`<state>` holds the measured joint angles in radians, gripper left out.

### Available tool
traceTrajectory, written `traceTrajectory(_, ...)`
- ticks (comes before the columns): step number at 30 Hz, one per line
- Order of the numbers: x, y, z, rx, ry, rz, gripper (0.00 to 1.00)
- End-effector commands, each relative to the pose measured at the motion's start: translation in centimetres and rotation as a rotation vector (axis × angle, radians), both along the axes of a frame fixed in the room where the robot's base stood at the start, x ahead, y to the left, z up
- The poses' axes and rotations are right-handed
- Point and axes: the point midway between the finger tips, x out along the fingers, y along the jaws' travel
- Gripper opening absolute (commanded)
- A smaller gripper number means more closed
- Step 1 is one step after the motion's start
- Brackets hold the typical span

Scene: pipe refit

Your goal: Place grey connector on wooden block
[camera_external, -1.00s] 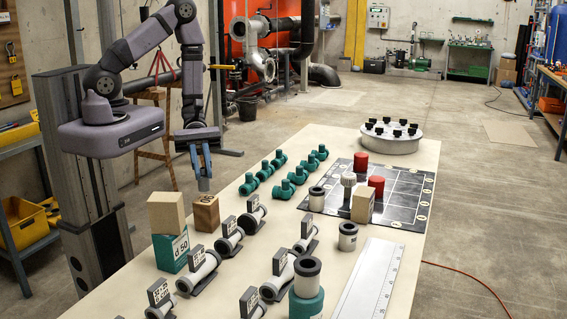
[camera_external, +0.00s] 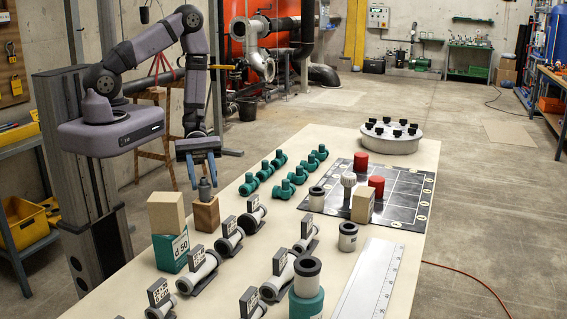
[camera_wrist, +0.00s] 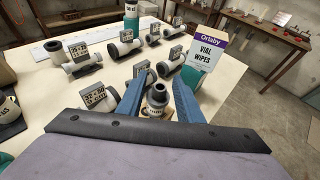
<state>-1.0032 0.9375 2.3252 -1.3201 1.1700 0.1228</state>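The grey connector (camera_external: 205,188) stands upright on top of the darker wooden block (camera_external: 206,214), which rests on the table's left edge. In the wrist view the connector (camera_wrist: 157,97) is a stepped grey piece with a round open top. My gripper (camera_external: 203,172) is above the block and open, its two blue fingers apart. In the wrist view the fingertips of my gripper (camera_wrist: 158,84) lie either side of the connector, with a gap on each side. Most of the block is hidden behind the connector and gripper in the wrist view.
Grey pipe pieces with label plates (camera_external: 228,240) stand close by on the right. Green fittings (camera_external: 249,184) line the table's far side. A wipes box (camera_wrist: 203,52) shows in the wrist view.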

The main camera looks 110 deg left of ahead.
Motion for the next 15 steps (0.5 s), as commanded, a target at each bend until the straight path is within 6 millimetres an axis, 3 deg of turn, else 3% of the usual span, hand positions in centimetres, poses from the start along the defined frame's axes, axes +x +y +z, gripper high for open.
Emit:
traceTrajectory(7,0.0,0.1,0.3,0.001,-0.001,0.002,0.33)
traceTrajectory(15,-1.9,2.5,1.2,0.004,-0.003,0.005,0.33)
